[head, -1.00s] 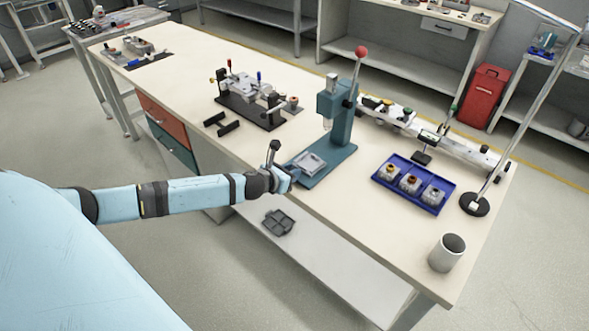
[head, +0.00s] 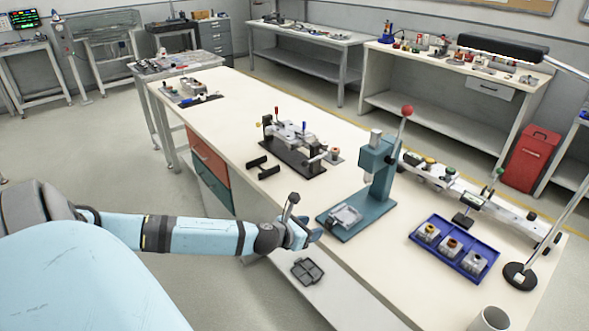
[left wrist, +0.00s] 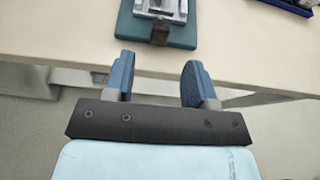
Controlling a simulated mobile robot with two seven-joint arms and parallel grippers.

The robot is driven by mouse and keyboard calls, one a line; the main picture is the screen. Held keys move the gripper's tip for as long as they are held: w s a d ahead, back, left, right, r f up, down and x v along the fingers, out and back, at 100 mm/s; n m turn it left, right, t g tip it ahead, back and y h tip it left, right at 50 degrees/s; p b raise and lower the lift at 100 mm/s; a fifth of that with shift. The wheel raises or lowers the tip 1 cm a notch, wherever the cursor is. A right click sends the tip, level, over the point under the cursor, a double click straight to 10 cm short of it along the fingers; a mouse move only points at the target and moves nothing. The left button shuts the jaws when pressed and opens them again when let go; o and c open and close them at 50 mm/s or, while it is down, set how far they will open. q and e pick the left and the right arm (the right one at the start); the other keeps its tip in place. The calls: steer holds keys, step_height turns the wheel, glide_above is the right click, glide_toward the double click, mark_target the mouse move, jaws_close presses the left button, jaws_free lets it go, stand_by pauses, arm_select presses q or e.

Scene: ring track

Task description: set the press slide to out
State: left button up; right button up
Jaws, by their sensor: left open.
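The teal bench press (head: 376,178) stands on the workbench with a red ball on its lever. Its press slide (head: 346,215), a light grey metal plate, lies on the teal base toward the front. In the left wrist view the slide (left wrist: 160,8) shows at the top edge, with a dark block (left wrist: 161,32) at its near end overlapping the base's front edge. My left gripper (head: 314,236) is at the bench's front edge, just short of the press base. In the left wrist view its blue fingers (left wrist: 158,82) are apart with nothing between them. My right gripper is not in view.
A blue tray (head: 428,244) with several parts sits right of the press. A black fixture (head: 292,157) stands left of the press.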

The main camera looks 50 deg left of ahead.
arm_select(q)
steer(key=v, duration=0.6)
steer(key=shift+s, duration=0.35)
steer(key=shift+r, duration=0.15)
steer(key=s+d+n+g+h+p, duration=0.1)
steer(key=s+d+n+p, duration=0.5)
steer(key=d+n, duration=0.6)
steer(key=s+d+f+n+g+h+p, duration=0.1)
steer(key=s+d+n+p, duration=0.4)
steer(key=n, duration=1.6)
steer(key=s+d, duration=0.4)
steer(key=d, duration=0.4)
steer(key=shift+s+d+f+n+p, duration=0.2)
steer(key=shift+s+f+n+p, duration=0.1)
steer(key=shift+n+p, duration=0.1)
